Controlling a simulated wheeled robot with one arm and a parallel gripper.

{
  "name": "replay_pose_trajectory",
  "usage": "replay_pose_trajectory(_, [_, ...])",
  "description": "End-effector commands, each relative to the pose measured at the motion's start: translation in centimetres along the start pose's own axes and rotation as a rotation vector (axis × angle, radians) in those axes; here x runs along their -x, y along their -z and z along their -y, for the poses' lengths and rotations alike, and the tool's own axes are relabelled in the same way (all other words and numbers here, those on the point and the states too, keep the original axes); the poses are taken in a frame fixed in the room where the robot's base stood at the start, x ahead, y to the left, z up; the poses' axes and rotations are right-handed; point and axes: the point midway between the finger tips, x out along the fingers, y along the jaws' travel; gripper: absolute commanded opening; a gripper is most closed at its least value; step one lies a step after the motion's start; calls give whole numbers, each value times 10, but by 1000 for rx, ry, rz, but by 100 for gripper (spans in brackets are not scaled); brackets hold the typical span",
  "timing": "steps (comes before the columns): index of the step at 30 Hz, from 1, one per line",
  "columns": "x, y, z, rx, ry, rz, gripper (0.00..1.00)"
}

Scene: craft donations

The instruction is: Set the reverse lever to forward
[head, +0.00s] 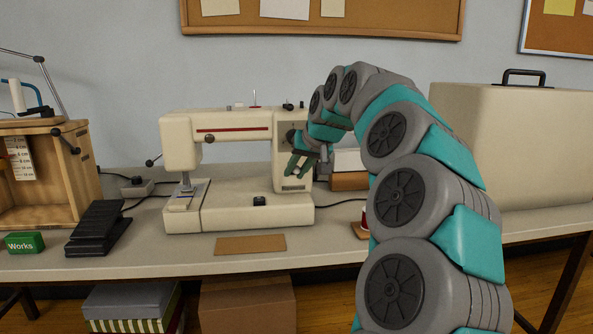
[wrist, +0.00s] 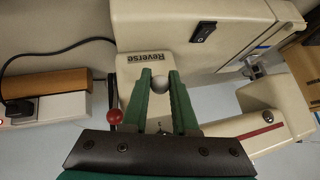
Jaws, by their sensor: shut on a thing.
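The cream sewing machine (head: 245,205) stands on the table, with my gripper (head: 297,166) at the right end of its body. In the wrist view, a label reading "Reverse" (wrist: 147,58) is on the machine's face, just beyond my fingertips. In the head view, my arm and fingers cover the knob.
A red ball on a dark stem (wrist: 114,116) is close beside one finger. A black rocker switch (wrist: 203,31) is on the machine's base. A black foot pedal (head: 98,228) and green box (head: 25,243) lie left. A large cream case (head: 510,150) stands right.

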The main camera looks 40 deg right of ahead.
Motion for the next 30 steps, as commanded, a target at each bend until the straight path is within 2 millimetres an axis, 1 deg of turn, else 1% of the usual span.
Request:
replay_pose_trajectory(3, [0,1,1,0,1,-2,0])
replay_pose_trajectory(4, [0,1,1,0,1,-2,30])
replay_pose_trajectory(11, [0,1,0,0,1,-2,56])
replay_pose_trajectory(18, [0,1,0,0,0,-2,56])
replay_pose_trajectory(22, [4,1,0,0,0,-3,56])
replay_pose_trajectory(26, [16,1,0,0,0,-6,56])
replay_pose_trajectory(30, [38,2,0,-1,0,-7,56])
